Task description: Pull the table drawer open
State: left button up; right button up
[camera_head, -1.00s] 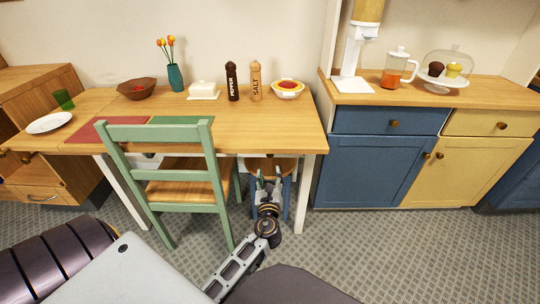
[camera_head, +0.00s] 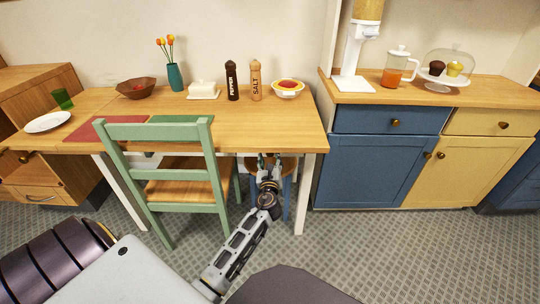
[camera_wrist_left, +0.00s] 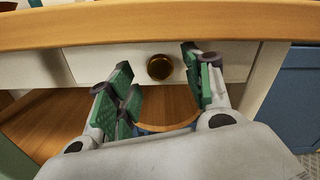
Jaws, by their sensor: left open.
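The wooden table (camera_head: 285,135) has a pale drawer front (camera_wrist_left: 225,72) under its top edge, with a round brass knob (camera_wrist_left: 160,67) in the wrist view. The drawer front looks flush with the table's apron, so it appears shut. My left gripper (camera_head: 268,159) is under the table's front edge. In the wrist view its green-padded fingers (camera_wrist_left: 157,75) are open, one on each side of the knob, with visible gaps and no clear contact. The knob is hidden by the gripper in the head view. My right gripper is not in view.
A green chair (camera_head: 160,132) stands left of my left gripper, close to the table. A stool (camera_head: 286,166) sits under the table behind the gripper. A blue cabinet (camera_head: 370,170) stands to the right. Floor (camera_head: 390,250) is open at the right front.

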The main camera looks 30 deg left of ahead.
aim_at(270, 155)
pick_arm(q)
jog(key=x, duration=0.3)
jog(key=shift+w+a+b, duration=0.15)
jog(key=shift+w+b, duration=0.1)
jog(key=shift+b, duration=0.1)
jog(key=shift+w+a, duration=0.2)
jog(key=shift+w, duration=0.05)
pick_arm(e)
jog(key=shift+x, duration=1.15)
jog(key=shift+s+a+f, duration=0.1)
pick_arm(q)
grip_shut()
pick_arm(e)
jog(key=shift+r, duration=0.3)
